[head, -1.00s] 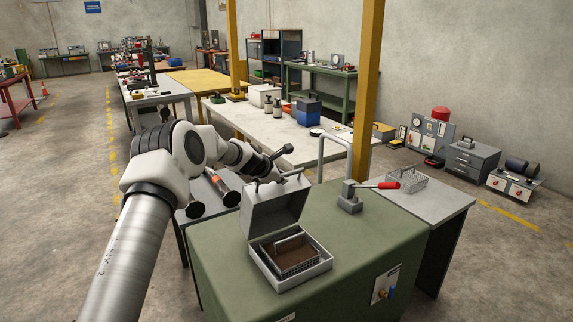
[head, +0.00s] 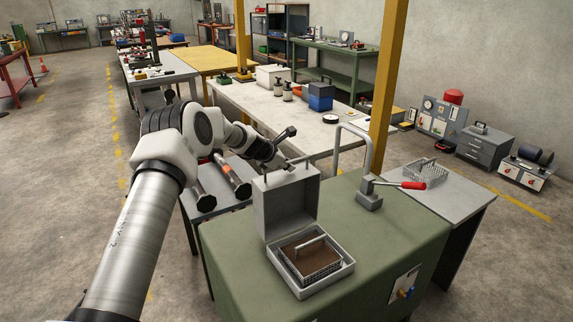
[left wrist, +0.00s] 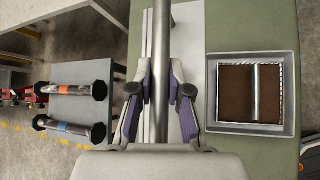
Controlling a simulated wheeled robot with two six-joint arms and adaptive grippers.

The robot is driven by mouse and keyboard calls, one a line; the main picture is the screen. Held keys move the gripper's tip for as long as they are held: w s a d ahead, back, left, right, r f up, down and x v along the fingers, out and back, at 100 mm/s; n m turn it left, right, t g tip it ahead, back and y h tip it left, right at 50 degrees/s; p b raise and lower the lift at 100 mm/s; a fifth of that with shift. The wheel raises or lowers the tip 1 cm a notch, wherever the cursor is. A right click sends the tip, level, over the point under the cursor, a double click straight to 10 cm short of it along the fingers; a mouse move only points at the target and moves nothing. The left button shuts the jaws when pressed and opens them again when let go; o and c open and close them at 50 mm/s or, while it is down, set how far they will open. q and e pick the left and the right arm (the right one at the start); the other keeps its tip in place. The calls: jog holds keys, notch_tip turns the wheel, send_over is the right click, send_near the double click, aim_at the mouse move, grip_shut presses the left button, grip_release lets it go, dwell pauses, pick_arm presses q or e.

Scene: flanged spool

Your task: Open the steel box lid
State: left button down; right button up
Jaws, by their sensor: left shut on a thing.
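The steel box (head: 338,281) sits on the green-covered bench with its lid (head: 287,208) raised and standing roughly upright at the back edge. In the left wrist view the open box (left wrist: 209,90) lies to the right, with a brown inside and a wire basket with a bar handle (left wrist: 256,85). My left gripper (head: 287,168) is at the top of the raised lid. In the left wrist view my left gripper (left wrist: 160,90) has its fingers shut on the lid's bar handle (left wrist: 160,50). The fingertips are partly hidden in the head view. My right gripper is not in view.
A lever tool with a red handle (head: 413,185) stands on the bench right of the box. A wire basket (head: 427,172) rests on the grey side table. Dark-ended cylinders (head: 232,176) lie on a small table left of the bench.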

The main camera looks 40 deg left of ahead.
pick_arm(q)
jog(key=c, duration=1.1)
grip_release()
jog(key=v, duration=1.2)
